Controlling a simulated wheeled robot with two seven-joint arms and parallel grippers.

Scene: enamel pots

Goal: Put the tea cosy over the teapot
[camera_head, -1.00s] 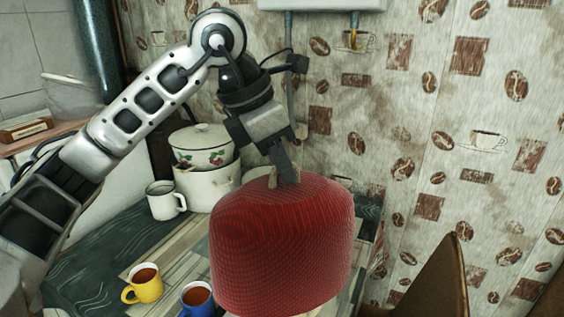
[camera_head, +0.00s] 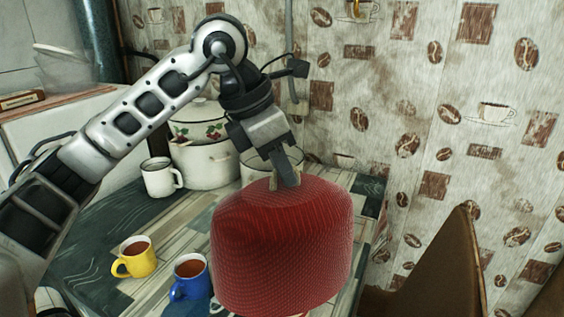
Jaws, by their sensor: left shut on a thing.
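The red knitted tea cosy (camera_head: 283,245) hangs in the middle of the head view, over the table's right part. My left gripper (camera_head: 285,182) is above it, pointing down, shut on the tab at its top. The cosy is upright or nearly so. The teapot cannot be made out; the cosy hides much of the table behind and below it. My right gripper is not in view.
A blue mug (camera_head: 189,284) and a yellow mug (camera_head: 135,262), both filled with brown liquid, stand left of the cosy. A white mug (camera_head: 159,178) and stacked enamel pots (camera_head: 207,163) stand at the back. A brown chair (camera_head: 452,267) is at right. The patterned wall (camera_head: 420,130) closes the back.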

